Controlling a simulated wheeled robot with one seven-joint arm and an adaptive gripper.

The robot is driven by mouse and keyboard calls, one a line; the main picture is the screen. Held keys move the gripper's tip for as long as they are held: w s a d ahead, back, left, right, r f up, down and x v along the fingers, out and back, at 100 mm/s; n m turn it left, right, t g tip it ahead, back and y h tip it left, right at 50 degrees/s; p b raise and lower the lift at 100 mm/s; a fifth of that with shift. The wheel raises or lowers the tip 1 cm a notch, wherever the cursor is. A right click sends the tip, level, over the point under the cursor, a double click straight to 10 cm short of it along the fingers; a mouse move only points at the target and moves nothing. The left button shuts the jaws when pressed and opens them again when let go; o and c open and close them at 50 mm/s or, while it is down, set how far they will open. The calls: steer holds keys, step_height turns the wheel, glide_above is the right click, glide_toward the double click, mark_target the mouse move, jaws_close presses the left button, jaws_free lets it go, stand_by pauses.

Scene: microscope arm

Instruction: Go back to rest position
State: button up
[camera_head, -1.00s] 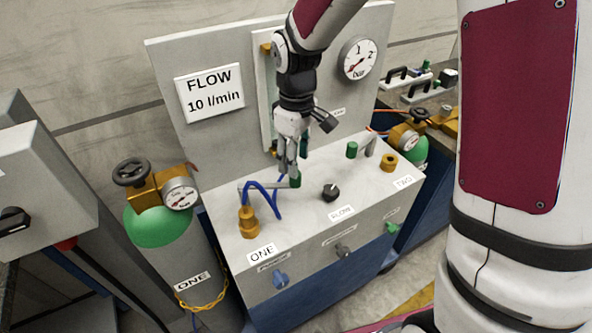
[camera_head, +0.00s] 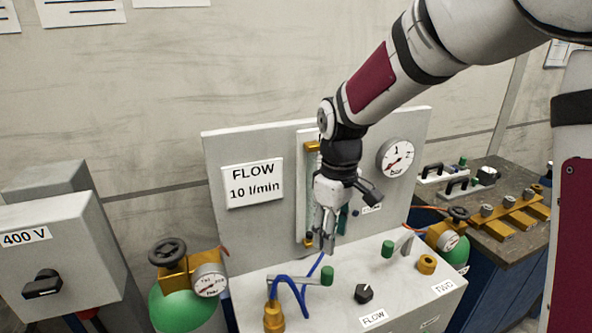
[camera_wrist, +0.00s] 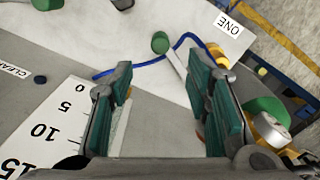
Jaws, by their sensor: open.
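My gripper (camera_head: 329,240) hangs in front of the upright grey panel in the head view, above the white top of the gas console (camera_head: 340,308). In the wrist view my gripper (camera_wrist: 165,105) is open, with its green finger pads apart and nothing between them. Below it lie the blue hose (camera_wrist: 140,72) and a green cylindrical knob (camera_wrist: 160,43). In the head view the hose (camera_head: 290,284) runs from the brass fitting (camera_head: 273,317) beside the green knob (camera_head: 327,276). The fingers are apart from both.
The flow sign (camera_head: 253,185) and bar gauge (camera_head: 396,158) are on the panel close to my arm. A 400 V box (camera_head: 60,255) stands at left, a green gas cylinder (camera_head: 188,306) beside the console. A workbench (camera_head: 490,190) is at right.

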steer(key=s+d+r+m+t, duration=0.1)
steer(key=s+d+r+m, duration=0.1)
steer(key=s, duration=0.5)
steer(key=s+d+r+m+t, duration=0.2)
steer(key=s+r+m, duration=0.1)
steer(key=s+r, duration=0.3)
steer(key=s+d+r+m+t, duration=0.2)
steer(key=s+r+m, duration=0.1)
steer(key=s, duration=0.5)
steer(key=shift+s+d+r+m, duration=0.3)
steer(key=shift+s+d+r, duration=0.05)
steer(key=shift+r, duration=0.35)
